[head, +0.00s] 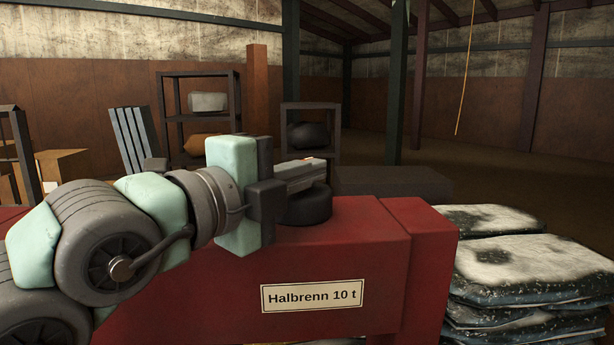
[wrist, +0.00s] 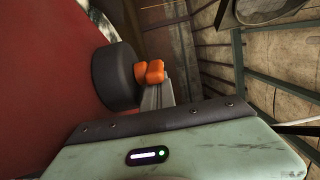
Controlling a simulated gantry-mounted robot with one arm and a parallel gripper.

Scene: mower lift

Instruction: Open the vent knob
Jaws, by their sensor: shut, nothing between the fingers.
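The vent knob (head: 305,208) looks to be the dark, round, thick disc on top of the red housing (head: 330,250). It also shows in the wrist view (wrist: 116,78), left of my fingers. My gripper (head: 322,172) reaches in from the left, and in the head view its grey fingers overlap the knob's upper edge. In the wrist view my gripper (wrist: 150,72) has orange tips close together beside the knob's rim. It is shut and empty. I cannot tell whether the fingers touch the knob. The knob's far side is hidden.
A label (head: 312,296) reading "Halbrenn 10 t" is on the housing's front. Stacked sacks (head: 535,265) stand at the right. A dark block (head: 395,183) lies behind the housing. Shelves (head: 200,110) and boxes (head: 62,165) stand at the back left. Open floor is at the back right.

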